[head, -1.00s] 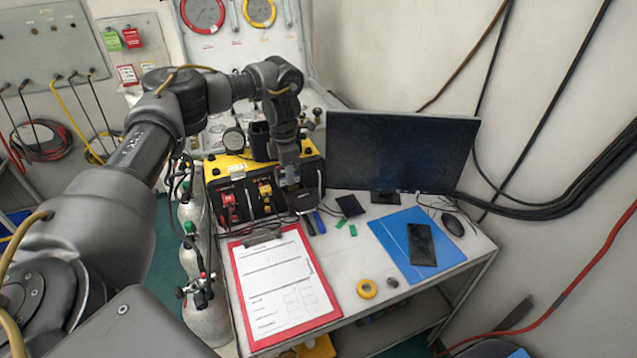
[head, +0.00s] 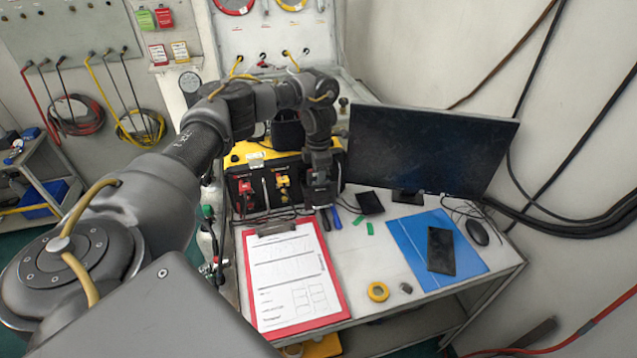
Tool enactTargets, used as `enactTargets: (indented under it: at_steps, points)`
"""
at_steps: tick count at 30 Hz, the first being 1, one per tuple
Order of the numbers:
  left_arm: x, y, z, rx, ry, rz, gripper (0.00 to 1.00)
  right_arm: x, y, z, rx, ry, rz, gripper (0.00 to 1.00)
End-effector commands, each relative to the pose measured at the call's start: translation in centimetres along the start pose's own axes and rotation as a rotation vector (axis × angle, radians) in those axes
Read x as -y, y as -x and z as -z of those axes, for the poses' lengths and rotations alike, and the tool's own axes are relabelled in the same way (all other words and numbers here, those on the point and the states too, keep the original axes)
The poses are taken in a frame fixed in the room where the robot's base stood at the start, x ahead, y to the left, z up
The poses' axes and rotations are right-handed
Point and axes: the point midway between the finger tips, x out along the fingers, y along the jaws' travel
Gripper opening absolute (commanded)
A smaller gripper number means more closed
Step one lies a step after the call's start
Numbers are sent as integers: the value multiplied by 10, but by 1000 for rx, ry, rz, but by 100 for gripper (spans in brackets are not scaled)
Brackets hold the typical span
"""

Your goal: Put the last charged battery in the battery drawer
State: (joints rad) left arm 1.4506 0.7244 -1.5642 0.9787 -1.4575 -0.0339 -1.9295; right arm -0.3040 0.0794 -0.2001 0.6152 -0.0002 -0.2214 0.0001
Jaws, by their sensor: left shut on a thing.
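My left gripper (head: 320,181) points down in front of the right end of the yellow and black panel box (head: 252,157). It is shut on a small dark block (head: 319,197), mostly covered by the fingers. The block could be the battery, but its details are too small to tell. I cannot make out whether it touches the table or the box. I cannot pick out a battery drawer with certainty. My right gripper is not in view.
A red clipboard (head: 342,303) lies in front of the box. Blue- and black-handled tools (head: 336,218), a black square (head: 370,202) and green pieces (head: 369,228) lie close by. A monitor (head: 430,145), blue mat (head: 405,240), black slab (head: 440,250) and yellow tape roll (head: 378,291) are to the right.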

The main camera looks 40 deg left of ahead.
Motion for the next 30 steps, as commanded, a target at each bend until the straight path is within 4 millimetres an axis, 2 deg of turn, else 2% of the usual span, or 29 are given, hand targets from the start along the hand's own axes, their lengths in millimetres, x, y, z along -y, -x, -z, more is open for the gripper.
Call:
enactTargets:
  at_steps: [1,3,5,9,12,14,15,16,26,30]
  points:
    - [1,-11,2,-4,6,5,0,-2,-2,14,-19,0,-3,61]
    - [0,-17,3,-6,5,4,0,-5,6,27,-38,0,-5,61]
    - [0,-25,4,-6,5,4,0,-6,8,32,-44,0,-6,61]
    - [0,-35,6,-10,5,3,0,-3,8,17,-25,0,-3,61]
    - [0,-36,7,-12,4,3,0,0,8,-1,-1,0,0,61]
    - [1,-37,6,-12,3,3,0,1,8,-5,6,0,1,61]
    - [1,-38,7,-14,3,3,44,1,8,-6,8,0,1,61]
    - [1,-37,6,-13,3,2,48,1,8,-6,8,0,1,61]
    - [-1,-31,2,-2,3,-2,49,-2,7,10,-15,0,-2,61]
    - [-2,-15,2,1,2,-2,49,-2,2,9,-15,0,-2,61]
